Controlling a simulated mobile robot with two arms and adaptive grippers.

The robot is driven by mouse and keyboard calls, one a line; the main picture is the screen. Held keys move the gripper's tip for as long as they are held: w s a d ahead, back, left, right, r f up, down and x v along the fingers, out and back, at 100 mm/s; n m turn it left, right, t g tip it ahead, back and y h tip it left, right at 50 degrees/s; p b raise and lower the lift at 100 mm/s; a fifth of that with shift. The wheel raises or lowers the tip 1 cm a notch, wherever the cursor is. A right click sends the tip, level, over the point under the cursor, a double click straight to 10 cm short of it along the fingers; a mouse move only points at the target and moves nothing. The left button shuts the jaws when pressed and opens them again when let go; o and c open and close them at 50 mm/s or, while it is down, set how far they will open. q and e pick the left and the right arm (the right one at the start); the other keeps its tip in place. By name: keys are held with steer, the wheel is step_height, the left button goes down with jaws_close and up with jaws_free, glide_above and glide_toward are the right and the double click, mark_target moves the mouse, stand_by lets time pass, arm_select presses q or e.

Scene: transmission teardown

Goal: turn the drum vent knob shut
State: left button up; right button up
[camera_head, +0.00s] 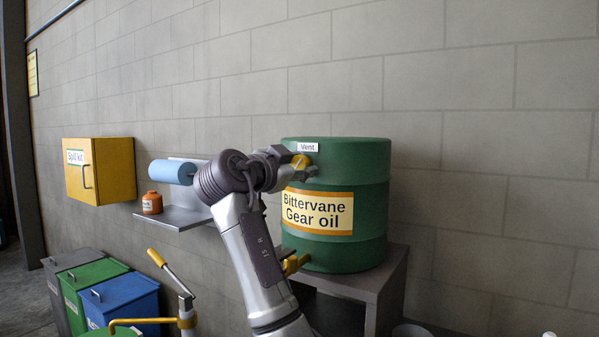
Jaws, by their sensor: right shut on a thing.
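The green drum (362,200) labelled "Bittervane Gear oil" stands on a grey stand. Its yellow vent knob (300,161) is near the top of the drum's front, under a small white "Vent" label (308,147). My right arm reaches up from the bottom middle, and my right gripper (297,164) is at the knob, shut on it. The gripper covers part of the knob, so its exact turn angle is hard to tell. My left gripper is not in view.
A grey shelf (172,218) left of the drum holds an orange jar (152,203) and a blue roll (172,172). A yellow spill kit cabinet (112,172) hangs further left. Lidded bins (125,290) and a yellow-handled device (187,318) stand below. A yellow tap (295,263) sits low on the drum.

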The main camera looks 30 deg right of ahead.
steer(key=m, duration=0.5)
steer(key=shift+m+b, duration=0.3)
steer(key=m, duration=0.5)
steer(key=shift+w, duration=0.1)
steer(key=shift+m, duration=0.3)
steer(key=o, duration=1.2)
steer(key=shift+c, duration=0.2)
steer(key=v, duration=1.2)
